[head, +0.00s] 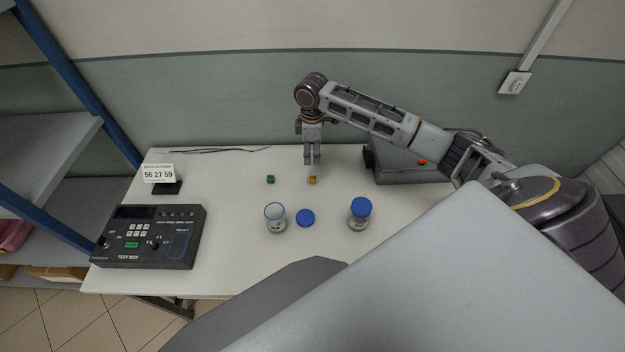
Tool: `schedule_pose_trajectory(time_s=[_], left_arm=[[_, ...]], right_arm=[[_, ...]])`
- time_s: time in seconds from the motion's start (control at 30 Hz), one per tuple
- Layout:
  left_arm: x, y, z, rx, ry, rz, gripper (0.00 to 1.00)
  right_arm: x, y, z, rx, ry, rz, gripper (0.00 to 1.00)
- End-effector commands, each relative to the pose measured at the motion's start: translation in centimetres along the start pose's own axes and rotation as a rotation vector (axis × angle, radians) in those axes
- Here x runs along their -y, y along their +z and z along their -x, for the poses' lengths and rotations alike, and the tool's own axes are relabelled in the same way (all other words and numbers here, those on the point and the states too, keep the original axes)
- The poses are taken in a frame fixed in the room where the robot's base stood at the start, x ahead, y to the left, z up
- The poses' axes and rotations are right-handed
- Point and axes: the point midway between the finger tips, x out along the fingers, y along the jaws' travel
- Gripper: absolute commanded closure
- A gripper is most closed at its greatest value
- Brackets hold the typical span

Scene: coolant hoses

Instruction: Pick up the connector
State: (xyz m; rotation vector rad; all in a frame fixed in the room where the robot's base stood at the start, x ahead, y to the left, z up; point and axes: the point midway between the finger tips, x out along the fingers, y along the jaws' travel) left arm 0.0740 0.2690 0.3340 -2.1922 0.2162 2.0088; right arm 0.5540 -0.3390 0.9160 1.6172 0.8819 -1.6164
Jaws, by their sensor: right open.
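Two small connector-like blocks lie on the white table: a green one (270,179) and a yellow one (312,180). My right gripper (312,163) points down close to the yellow block, with its fingertips just above or behind it. The fingers are open, and I see nothing held between them. I cannot tell whether the fingertips touch the yellow block. My left gripper is not in view.
An open glass jar (275,222), a loose blue lid (306,218) and a blue-lidded jar (359,214) stand nearer. A dark control box (150,237) and a number display (160,175) are left. A grey case (408,168) is right, thin dark cables (215,151) behind.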

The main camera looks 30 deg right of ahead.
Motion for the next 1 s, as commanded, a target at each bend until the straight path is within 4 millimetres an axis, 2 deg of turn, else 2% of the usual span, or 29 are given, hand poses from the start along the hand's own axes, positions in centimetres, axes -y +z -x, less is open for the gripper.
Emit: schedule_pose_trajectory(time_s=[0.17,0.63,0.8,1.0], left_arm=[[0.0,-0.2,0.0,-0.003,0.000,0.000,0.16],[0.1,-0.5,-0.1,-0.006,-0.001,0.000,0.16],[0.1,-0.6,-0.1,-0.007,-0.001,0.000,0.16],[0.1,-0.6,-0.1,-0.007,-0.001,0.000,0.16]], right_arm=[[0.1,0.1,-1.5,0.002,-0.003,0.000,0.55],[0.0,0.1,-7.3,0.001,-0.001,0.000,0.55],[0.0,0.1,-8.3,0.001,-0.001,0.000,0.55],[0.0,0.1,-8.4,0.000,0.000,0.001,0.55]])
